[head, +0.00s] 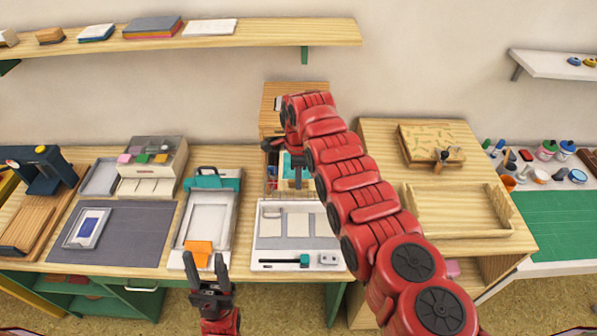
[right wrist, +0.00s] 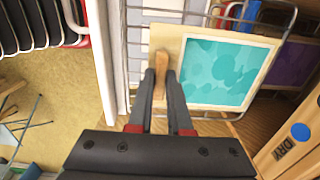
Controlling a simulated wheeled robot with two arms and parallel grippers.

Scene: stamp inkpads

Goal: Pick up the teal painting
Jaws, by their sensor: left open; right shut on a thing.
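The teal painting (right wrist: 218,70) has a mottled teal face and a cream border. It stands in a metal wire rack in the right wrist view. A small wooden tab (right wrist: 162,68) sits at its left edge, between the fingertips of my right gripper (right wrist: 161,84), which is shut on it. In the head view, a teal patch of the painting (head: 286,172) shows beside my right gripper (head: 298,184), partly hidden by the gripper and my red arm. My left gripper (head: 204,262) is open and empty at the table's front edge, near an orange piece (head: 198,250).
Wire rack bars (right wrist: 283,20) run around the painting, with a purple panel (right wrist: 292,64) behind. A wooden box marked DRY (right wrist: 292,140) stands at the right. A white tray (head: 290,236) lies in front of the rack. A wooden tray (head: 458,225) is to the right.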

